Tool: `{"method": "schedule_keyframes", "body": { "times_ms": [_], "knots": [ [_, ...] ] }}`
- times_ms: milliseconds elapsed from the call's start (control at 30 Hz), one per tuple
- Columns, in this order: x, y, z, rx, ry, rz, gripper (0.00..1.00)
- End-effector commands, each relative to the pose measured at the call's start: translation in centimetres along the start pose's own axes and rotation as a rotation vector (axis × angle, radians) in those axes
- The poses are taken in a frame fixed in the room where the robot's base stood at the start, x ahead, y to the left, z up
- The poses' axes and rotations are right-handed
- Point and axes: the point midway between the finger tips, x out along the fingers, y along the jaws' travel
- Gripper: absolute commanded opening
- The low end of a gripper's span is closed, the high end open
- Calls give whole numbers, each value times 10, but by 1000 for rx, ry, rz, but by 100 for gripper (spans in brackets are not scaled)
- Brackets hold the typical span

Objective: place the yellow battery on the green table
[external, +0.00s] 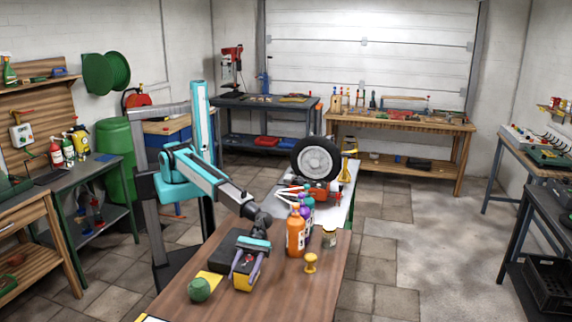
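The yellow battery (242,283), a small block with a dark part, is on the brown wooden table (180,292) in the foreground. My gripper (245,276) points down over it, its two purple-grey fingers on either side of the block. I cannot tell whether the fingers touch it or whether it is lifted.
Near my gripper are a dark box (228,246), a green ball-like object (199,289), an orange bottle (295,236), a yellow knob-shaped object (311,262) and a jar (329,238). A wheel (316,158) stands on the pale table behind. Floor at right is clear.

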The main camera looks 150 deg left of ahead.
Motion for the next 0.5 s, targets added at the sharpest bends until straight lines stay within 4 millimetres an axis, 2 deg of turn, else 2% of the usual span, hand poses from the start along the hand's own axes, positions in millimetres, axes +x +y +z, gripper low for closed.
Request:
{"method": "schedule_keyframes", "body": {
  "times_ms": [33,200,300,500],
  "knots": [
    [0,0,0,0,0,0,42],
    [0,0,0,0,0,0,14],
    [0,0,0,0,0,0,0],
    [0,0,2,0,-4,1,0]
  ]
}}
